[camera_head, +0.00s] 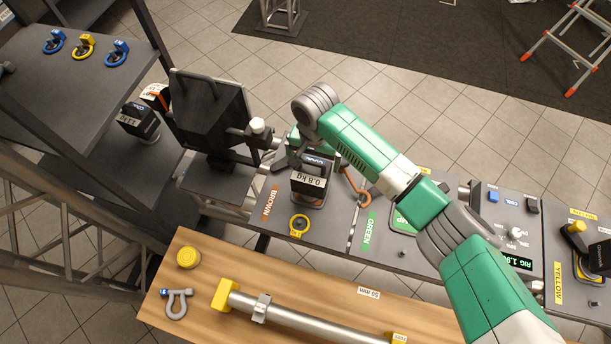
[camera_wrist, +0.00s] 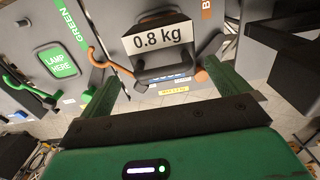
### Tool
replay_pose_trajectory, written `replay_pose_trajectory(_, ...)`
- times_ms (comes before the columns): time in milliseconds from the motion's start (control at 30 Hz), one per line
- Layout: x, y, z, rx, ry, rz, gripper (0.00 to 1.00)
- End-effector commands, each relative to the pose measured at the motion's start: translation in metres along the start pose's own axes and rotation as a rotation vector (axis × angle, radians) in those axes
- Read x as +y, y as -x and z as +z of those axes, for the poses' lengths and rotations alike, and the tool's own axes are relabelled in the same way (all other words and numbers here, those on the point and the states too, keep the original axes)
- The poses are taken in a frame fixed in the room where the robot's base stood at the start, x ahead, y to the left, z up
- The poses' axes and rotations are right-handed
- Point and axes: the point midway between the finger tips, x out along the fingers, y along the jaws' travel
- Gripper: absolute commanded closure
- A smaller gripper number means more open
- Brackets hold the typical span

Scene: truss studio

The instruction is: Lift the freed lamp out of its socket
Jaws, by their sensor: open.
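The lamp (camera_head: 309,183) is a dark box with a white "0.8 kg" label, standing in the socket bay between the BROWN and GREEN labels. It also shows in the wrist view (camera_wrist: 158,40), at upper middle. My gripper (camera_wrist: 160,74) is open, its green fingers on either side below the lamp in that picture, with nothing gripped. I cannot tell whether a finger touches the lamp. In the head view my arm reaches over the bench and partly hides the gripper beside the lamp. An orange-brown lever (camera_head: 356,190) stands right of the lamp. The socket seat is hidden under it.
A green "LAMP HERE" pad (camera_wrist: 57,62) lies in the GREEN bay. A yellow ring tag (camera_head: 299,226) lies before the lamp. A dark panel (camera_head: 210,110) stands left of it. The wooden bench (camera_head: 230,265) in front holds a shackle (camera_head: 177,303) and metal tube (camera_head: 310,318).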

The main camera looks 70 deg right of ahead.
Motion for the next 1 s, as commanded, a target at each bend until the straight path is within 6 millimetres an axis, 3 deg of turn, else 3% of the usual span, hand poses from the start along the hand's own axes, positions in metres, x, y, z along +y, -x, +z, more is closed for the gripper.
replay_pose_trajectory(200,-0.001,-0.017,0.000,0.000,0.001,0.001,0.00)
replay_pose_trajectory(433,-0.004,-0.057,0.001,0.001,0.003,0.000,0.00)
replay_pose_trajectory(700,-0.004,-0.063,0.001,0.002,0.003,-0.003,0.00)
replay_pose_trajectory(767,-0.004,-0.063,0.001,0.002,0.002,-0.003,0.08)
replay_pose_trajectory(1000,-0.004,-0.063,0.001,0.001,0.002,-0.003,0.55)
